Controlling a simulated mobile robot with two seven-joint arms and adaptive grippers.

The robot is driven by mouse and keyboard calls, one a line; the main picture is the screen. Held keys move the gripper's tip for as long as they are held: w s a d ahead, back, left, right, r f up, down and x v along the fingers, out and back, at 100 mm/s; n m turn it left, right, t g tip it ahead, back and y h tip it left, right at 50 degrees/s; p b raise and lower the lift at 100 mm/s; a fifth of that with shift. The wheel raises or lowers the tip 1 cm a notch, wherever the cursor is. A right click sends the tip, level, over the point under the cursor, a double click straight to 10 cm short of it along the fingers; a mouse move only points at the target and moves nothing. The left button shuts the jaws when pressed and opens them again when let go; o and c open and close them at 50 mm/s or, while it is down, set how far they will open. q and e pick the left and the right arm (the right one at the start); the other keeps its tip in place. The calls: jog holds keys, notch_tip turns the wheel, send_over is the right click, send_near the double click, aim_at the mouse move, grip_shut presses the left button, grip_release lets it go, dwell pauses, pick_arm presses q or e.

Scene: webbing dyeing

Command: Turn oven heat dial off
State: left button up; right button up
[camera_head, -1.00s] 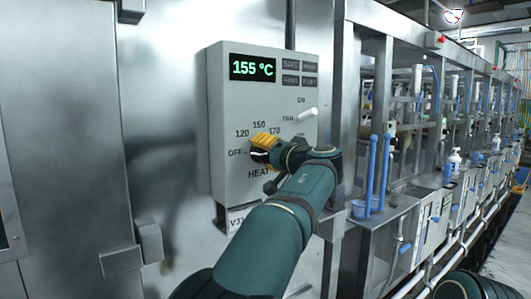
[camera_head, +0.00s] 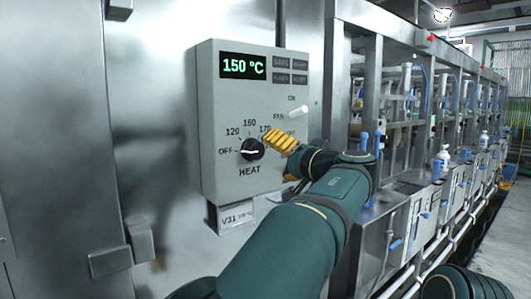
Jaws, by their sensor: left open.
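The grey oven control box (camera_head: 215,180) is on the metal wall, left of the middle. Its black heat dial (camera_head: 252,149) sits in the box's lower half, in full view, with its white pointer line turned left toward the OFF mark. The green display (camera_head: 243,66) reads 150 °C. My left gripper (camera_head: 285,160) is open and empty, with yellow finger pads, just right of the dial and apart from it. It hides part of the 170 mark and the box's lower right. My right gripper is not in view.
A white fan switch lever (camera_head: 299,111) sticks out above my left gripper. A label plate (camera_head: 236,217) marked V31 hangs under the box. A row of metal dyeing machines (camera_head: 420,210) with blue handles runs back along the right. Metal door panels (camera_head: 60,120) fill the left.

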pick_arm(q)
jog(key=shift+v, duration=1.55)
jog(key=w+a+f+m+g+h, duration=0.2)
jog(key=w+a+f, duration=0.1)
jog(key=f, duration=0.7)
jog(key=w+a+f+m+g+h, duration=0.15)
jog(key=w+f, duration=0.25)
jog(key=f, duration=0.7)
jog(key=s+a+f+g+h, duration=0.2)
jog(key=a+f+g, duration=0.1)
jog(key=f, duration=0.8)
jog(key=s+a+f+g+h, duration=0.2)
jog(key=a+f, duration=0.1)
jog(key=f, duration=0.8)
jog(key=s+a+f+n+g+h, duration=0.2)
jog(key=s+f+h, duration=0.1)
jog(key=s+f, duration=0.55)
jog(key=s+a+f+n+g+h, duration=0.1)
jog(key=s+a+f+g+h, duration=0.1)
jog(key=s+f, duration=0.6)
jog(key=s+a+f+n+h, duration=0.1)
jog(key=s+f+n, duration=0.1)
jog(key=s, duration=0.5)
jog(key=s+a+f+n+h, duration=0.1)
jog(key=s+f+n, duration=0.1)
jog(key=s+n, duration=0.2)
jog(key=s, duration=0.3)
jog(key=shift+a+f, duration=0.4)
